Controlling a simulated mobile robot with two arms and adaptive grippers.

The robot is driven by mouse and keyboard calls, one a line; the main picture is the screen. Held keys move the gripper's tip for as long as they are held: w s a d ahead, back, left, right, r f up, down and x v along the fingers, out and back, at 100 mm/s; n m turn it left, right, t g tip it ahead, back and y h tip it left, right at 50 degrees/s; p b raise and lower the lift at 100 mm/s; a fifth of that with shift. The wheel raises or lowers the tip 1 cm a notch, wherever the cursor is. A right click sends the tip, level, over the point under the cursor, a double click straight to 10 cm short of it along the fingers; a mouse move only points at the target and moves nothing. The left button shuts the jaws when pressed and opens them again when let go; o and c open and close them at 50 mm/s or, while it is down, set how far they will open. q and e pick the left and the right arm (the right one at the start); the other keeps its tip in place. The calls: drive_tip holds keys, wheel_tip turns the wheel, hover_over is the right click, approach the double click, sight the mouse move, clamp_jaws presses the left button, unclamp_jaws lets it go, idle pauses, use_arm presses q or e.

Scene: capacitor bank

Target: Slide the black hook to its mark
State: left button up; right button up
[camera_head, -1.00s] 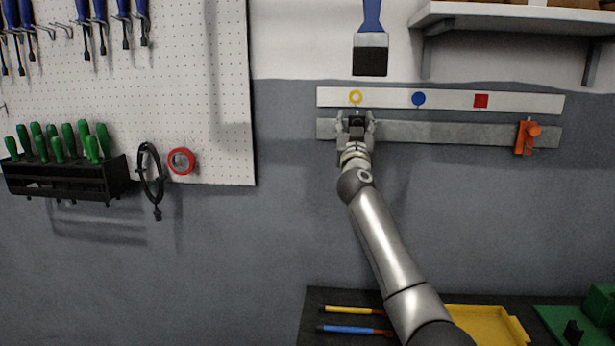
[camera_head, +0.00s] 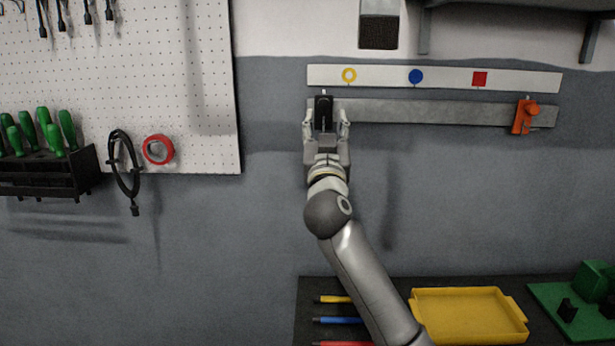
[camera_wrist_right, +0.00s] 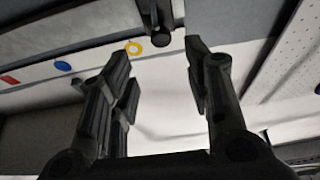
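The black hook (camera_head: 323,112) sits on the grey rail (camera_head: 430,112) near its left end, left of the yellow ring mark (camera_head: 349,75). A small pale pointer stands at its top. My right gripper (camera_head: 326,122) is open, with one finger on each side of the hook in the head view. In the right wrist view the hook (camera_wrist_right: 157,22) shows just beyond the parted fingertips (camera_wrist_right: 158,65), with a gap to both fingers; contact is not visible. The strip above also bears a blue disc mark (camera_head: 415,77) and a red square mark (camera_head: 480,79). My left gripper is not in view.
An orange hook (camera_head: 524,116) is at the rail's right end. A pegboard (camera_head: 205,120) with a black cable loop (camera_head: 124,163) and red tape (camera_head: 158,150) is to the left. A yellow tray (camera_head: 468,316) lies below. The rail between the hooks is clear.

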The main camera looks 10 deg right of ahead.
drive_tip(key=s+a+f+n+t+y, duration=0.4)
drive_tip(key=s+a+f+n+y, duration=0.1)
drive_tip(key=s+a+f+y, duration=0.1)
drive_tip(key=shift+s+f+y, duration=0.15)
drive_tip(key=shift+s+y, duration=0.6)
drive_tip(key=shift+y, duration=0.25)
